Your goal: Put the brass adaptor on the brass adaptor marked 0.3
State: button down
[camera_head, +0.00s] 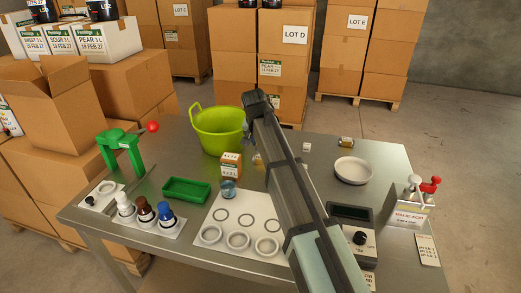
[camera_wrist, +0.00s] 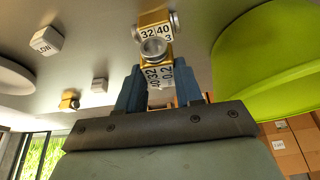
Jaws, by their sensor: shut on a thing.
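In the wrist view my gripper (camera_wrist: 160,88) is shut on a brass adaptor (camera_wrist: 153,76) with white number labels; one label seems to read 0.2. Just beyond its fingertips is another brass adaptor (camera_wrist: 154,20) with grey metal ends, labelled 32, 40 and a partly hidden figure ending in 3. The two overlap in this view, and I cannot tell whether they touch. A third brass adaptor (camera_wrist: 69,101) lies apart on the table; it seems to be the one at the back right in the head view (camera_head: 346,142).
A green tub (camera_head: 218,130) and a cardboard box (camera_head: 230,165) stand left of my arm. A white dish (camera_head: 353,171) and small white blocks (camera_head: 306,147) are to its right. A white board with rings (camera_head: 212,234) lies in front. Bare table shows at the back right.

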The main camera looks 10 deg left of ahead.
jog(key=shift+f, duration=1.9)
jog(key=c, duration=0.7)
grip_release()
jog(key=shift+o, duration=0.2)
jog(key=shift+r, duration=0.1)
jog(key=v, duration=1.2)
